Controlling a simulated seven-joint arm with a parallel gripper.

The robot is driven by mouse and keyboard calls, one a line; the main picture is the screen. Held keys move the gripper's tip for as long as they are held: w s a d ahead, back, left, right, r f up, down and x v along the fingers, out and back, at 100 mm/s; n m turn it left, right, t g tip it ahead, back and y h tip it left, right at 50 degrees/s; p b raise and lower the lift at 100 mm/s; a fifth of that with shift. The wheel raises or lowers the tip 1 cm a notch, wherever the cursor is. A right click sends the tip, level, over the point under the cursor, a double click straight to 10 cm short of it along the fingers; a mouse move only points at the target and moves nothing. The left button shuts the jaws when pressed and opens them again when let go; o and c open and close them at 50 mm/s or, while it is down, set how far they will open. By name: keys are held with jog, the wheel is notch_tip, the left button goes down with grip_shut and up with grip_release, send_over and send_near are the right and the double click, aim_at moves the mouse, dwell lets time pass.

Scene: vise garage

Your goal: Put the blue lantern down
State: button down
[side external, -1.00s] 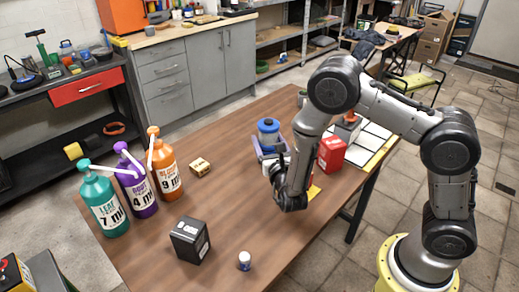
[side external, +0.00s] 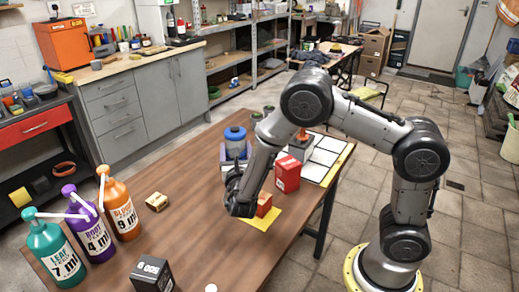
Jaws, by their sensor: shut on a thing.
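The blue lantern (side external: 235,138) is upright near the table's far edge, with a round blue top and a pale blue frame. My gripper (side external: 233,181) is at its lower near side, shut on it. My wrist and dark fingers cover the lantern's lower part, so the grip itself and any gap between its base and the table are hidden.
A red box (side external: 287,174) stands right of the lantern. A smaller red box (side external: 264,204) is on a yellow sheet (side external: 262,219) beside my wrist. The wooden table (side external: 195,235) is clear between.

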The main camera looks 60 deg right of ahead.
jog(key=d+m+g+h, duration=0.4)
jog(key=d+m+g, duration=0.3)
jog(key=d, duration=1.5)
jog(key=shift+n+g, duration=0.5)
jog(key=shift+g, duration=0.2)
jog(key=shift+w+d+f, duration=1.3)
jog(key=shift+w+f, duration=0.35)
jog(key=shift+w, duration=0.2)
jog(key=shift+w+d+f, duration=1.35)
jog(key=shift+w+f, duration=0.3)
jog(key=shift+w, duration=0.2)
jog(key=shift+w+d+f, duration=1.3)
jog(key=shift+w+f, duration=0.35)
jog(key=shift+w, duration=0.2)
jog(key=shift+f, duration=1.4)
jog(key=shift+f, duration=0.1)
grip_release()
jog(key=shift+f, duration=0.15)
